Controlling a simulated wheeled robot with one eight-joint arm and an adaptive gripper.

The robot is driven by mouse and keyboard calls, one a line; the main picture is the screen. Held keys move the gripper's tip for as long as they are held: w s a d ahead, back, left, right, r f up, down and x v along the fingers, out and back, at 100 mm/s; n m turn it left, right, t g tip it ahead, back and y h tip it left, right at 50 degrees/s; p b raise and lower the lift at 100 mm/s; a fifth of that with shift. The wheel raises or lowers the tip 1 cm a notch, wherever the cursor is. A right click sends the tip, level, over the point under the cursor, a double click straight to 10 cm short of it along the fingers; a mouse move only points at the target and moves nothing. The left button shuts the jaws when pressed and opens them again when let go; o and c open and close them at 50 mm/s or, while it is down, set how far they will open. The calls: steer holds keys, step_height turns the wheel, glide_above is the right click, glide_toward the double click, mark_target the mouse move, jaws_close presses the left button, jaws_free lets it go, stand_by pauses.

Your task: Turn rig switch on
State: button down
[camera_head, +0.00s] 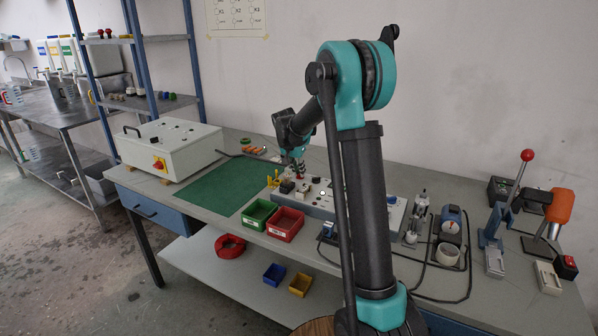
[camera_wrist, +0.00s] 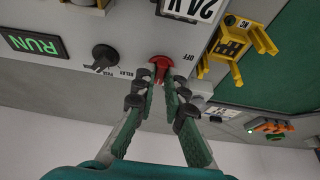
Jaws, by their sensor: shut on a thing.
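The rig (camera_head: 318,197) is a long, low light-grey panel on the bench, with sockets and knobs on top. Its red switch knob (camera_wrist: 161,62) shows in the wrist view, with an "OFF" label beside it. My gripper (camera_wrist: 160,80) is shut on this red knob, one green finger on each side. In the head view my gripper (camera_head: 299,172) reaches down to the left part of the rig, and the arm hides some of the panel. The fingertips partly cover the knob, so its exact angle is hard to tell.
Near the knob are a black rotary knob (camera_wrist: 104,56), a green "RUN" sign (camera_wrist: 35,44) and a yellow bracket (camera_wrist: 236,45). Green (camera_head: 259,214) and red (camera_head: 285,224) bins stand before the rig. A white box (camera_head: 170,147) and green mat (camera_head: 222,184) lie left.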

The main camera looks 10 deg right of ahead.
steer(key=c, duration=1.6)
jaws_free()
steer(key=v, duration=1.2)
